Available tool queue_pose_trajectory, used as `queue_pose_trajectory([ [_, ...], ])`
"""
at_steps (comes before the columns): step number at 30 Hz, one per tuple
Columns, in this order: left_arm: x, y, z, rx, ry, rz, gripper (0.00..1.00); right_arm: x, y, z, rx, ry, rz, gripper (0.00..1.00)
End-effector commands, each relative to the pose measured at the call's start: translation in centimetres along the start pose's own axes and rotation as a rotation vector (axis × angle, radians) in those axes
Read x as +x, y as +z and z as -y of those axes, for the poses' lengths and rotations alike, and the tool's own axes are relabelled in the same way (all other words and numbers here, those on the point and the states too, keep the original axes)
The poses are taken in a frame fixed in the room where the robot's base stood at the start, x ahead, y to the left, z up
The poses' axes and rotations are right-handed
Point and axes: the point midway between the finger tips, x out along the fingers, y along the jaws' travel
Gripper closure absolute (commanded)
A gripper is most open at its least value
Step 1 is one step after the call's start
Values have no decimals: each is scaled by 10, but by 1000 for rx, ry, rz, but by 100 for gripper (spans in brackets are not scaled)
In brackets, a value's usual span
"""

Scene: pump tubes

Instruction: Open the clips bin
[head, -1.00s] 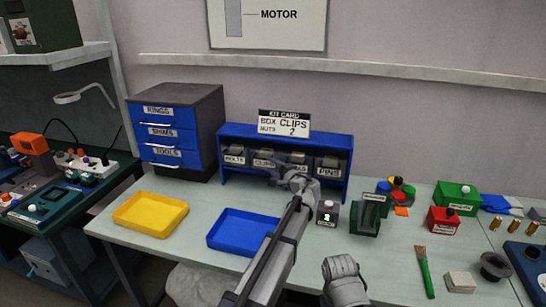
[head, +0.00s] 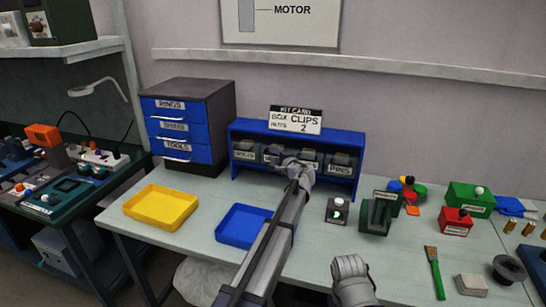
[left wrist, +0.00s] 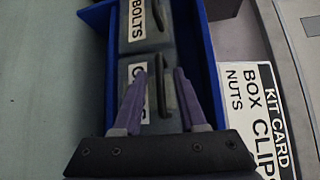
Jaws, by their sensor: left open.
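The clips bin (left wrist: 139,87) is a grey bin with a partly covered white label and a dark handle bar (left wrist: 162,90). It sits in the blue rack, beside the bolts bin (left wrist: 145,25). In the head view, my gripper partly hides the clips bin. My left gripper (left wrist: 160,72) is open, its two fingers on either side of the handle in the left wrist view; I cannot tell whether they touch it. The left gripper also shows in front of the rack in the head view (head: 276,157). The bin looks shut in the rack.
The blue rack (head: 233,170) also holds the pins bin (head: 340,164), with a kit card (head: 296,120) on top. A blue tray (head: 243,226) and yellow tray (head: 161,207) lie in front. A drawer cabinet (head: 190,125) stands left, a green holder (head: 376,214) right.

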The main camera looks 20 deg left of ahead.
Motion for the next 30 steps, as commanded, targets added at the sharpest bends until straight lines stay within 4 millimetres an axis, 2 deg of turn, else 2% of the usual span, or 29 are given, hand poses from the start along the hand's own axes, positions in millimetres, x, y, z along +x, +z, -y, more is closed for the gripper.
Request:
queue_pose_trajectory([
  [5, -1, 0, 0, 0, 0, 0, 61, 0, 0, 0, 0, 0, 0, 50],
  [15, -1, 0, 0, 0, 0, -1, 99, 0, 0, 0, 0, 0, 0, 50],
  [30, -1, 0, 0, -1, 0, -1, 100, 0, 0, 0, 0, 0, 0, 50],
])
